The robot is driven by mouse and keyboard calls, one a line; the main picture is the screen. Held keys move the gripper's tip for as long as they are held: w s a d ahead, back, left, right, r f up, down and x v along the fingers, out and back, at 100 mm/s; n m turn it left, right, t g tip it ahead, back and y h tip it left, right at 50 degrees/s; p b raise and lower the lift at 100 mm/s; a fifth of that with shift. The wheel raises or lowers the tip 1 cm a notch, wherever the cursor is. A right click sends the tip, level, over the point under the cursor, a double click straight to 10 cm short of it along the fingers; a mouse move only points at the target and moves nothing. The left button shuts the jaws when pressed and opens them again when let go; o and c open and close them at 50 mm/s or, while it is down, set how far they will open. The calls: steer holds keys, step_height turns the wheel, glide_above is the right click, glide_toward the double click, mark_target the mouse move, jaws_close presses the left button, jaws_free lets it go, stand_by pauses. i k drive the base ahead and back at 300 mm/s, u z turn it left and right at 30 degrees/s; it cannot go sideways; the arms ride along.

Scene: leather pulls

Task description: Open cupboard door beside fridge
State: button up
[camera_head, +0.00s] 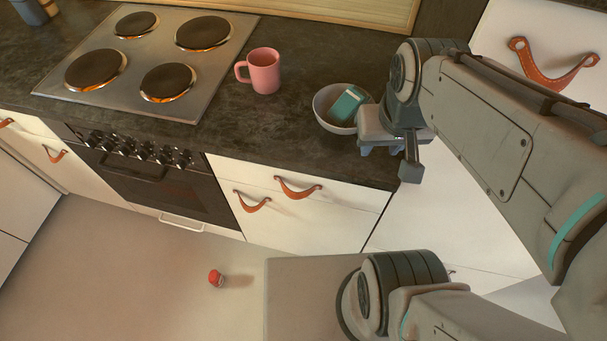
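A white cupboard door (290,230) with a brown leather pull (252,202) near its upper left is under the counter, right of the oven. It looks closed. A drawer front with its own leather pull (298,188) is just above it. A tall white front (425,215) stands at the right of the counter, mostly behind my arm; I cannot tell whether it is the fridge. My gripper (388,160) is over the counter's right end, next to the bowl, apart from both pulls. Its fingers are partly hidden, and their opening is unclear.
A white bowl (323,117) holding a teal item (347,103) sits beside my gripper. A pink mug (264,72) and a stove (150,60) are on the dark counter. A small red object (215,278) lies on otherwise clear floor before the oven (160,180).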

mark_target(267, 218)
steer(key=z, duration=0.65)
steer(key=k, duration=0.35)
steer(key=u, duration=1.15)
steer(key=k, duration=0.25)
steer(key=u, duration=1.25)
steer(key=i, duration=0.5)
steer(key=z, duration=0.05)
